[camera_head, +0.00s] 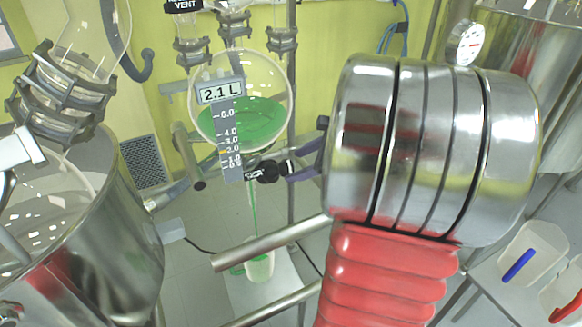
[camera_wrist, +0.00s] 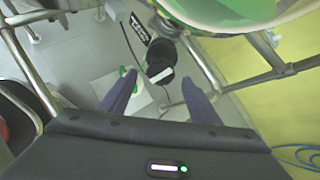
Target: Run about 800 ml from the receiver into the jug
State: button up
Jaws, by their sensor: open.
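The receiver (camera_head: 262,80) is a round glass vessel with green liquid in its lower part. Its display (camera_head: 221,92) reads 2.1 L, above a scale strip. A black valve (camera_head: 268,171) sits under it, and a thin green stream (camera_head: 254,215) falls from there. The jug (camera_head: 260,267) stands low under the stream, with green in it. My gripper (camera_wrist: 159,78) is open, its two purple fingers apart on either side of the black valve handle (camera_wrist: 160,60), with no clear contact. In the wrist view the jug (camera_wrist: 131,88) is partly hidden by a finger.
A pale plate (camera_head: 280,290) lies under the jug. Metal rails (camera_head: 270,243) cross in front of it. A steel vessel (camera_head: 110,235) stands at left. Frame posts (camera_wrist: 200,65) flank the valve.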

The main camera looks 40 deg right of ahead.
aim_at(289, 168)
jog(key=shift+x, duration=2.35)
jog(key=shift+c, duration=0.5)
jog(key=c, duration=0.9)
jog(key=shift+s+d, duration=0.1)
jog(key=shift+d, duration=0.35)
jog(key=shift+a+r, duration=0.1)
jog(key=shift+a, duration=0.3)
